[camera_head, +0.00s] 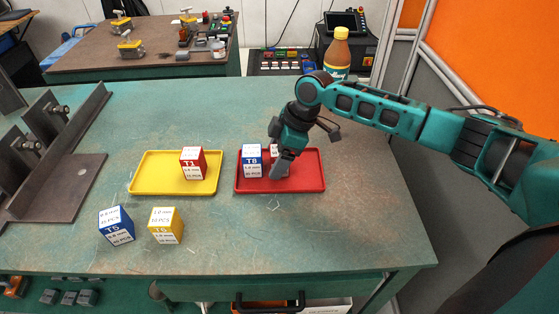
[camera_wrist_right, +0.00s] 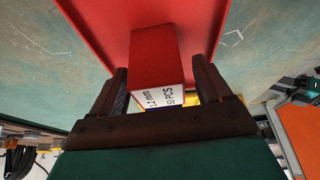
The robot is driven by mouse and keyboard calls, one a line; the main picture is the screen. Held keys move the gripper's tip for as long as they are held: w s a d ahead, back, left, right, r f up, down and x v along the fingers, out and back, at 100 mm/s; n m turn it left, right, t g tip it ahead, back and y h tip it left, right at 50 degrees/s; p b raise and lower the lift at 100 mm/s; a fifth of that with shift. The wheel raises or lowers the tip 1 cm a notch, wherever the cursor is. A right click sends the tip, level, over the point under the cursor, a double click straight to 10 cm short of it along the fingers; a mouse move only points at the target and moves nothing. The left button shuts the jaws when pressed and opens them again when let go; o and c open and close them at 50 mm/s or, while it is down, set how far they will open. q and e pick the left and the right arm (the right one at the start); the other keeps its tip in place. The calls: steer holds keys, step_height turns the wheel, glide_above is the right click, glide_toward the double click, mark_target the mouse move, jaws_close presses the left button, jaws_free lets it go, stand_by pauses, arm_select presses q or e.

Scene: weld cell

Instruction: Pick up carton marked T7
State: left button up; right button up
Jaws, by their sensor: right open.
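My right gripper (camera_head: 281,160) is over the red tray (camera_head: 312,180) and hides most of a carton there. In the right wrist view a red-topped carton (camera_wrist_right: 154,62) with a white printed band stands between the open fingers (camera_wrist_right: 162,88), a finger on each side. I cannot read a T7 mark on it. A blue carton marked T8 (camera_head: 251,161) stands just left of the gripper in the same tray. My left gripper is not in view.
A yellow tray (camera_head: 150,181) holds a red carton marked T1 (camera_head: 193,163). A blue carton marked T5 (camera_head: 117,226) and a yellow carton (camera_head: 165,226) stand in front. A bottle (camera_head: 337,55) stands behind my right arm. The right front of the table is clear.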

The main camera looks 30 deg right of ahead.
steer(key=shift+f, duration=0.1)
steer(key=shift+c, duration=0.3)
steer(key=c, duration=1)
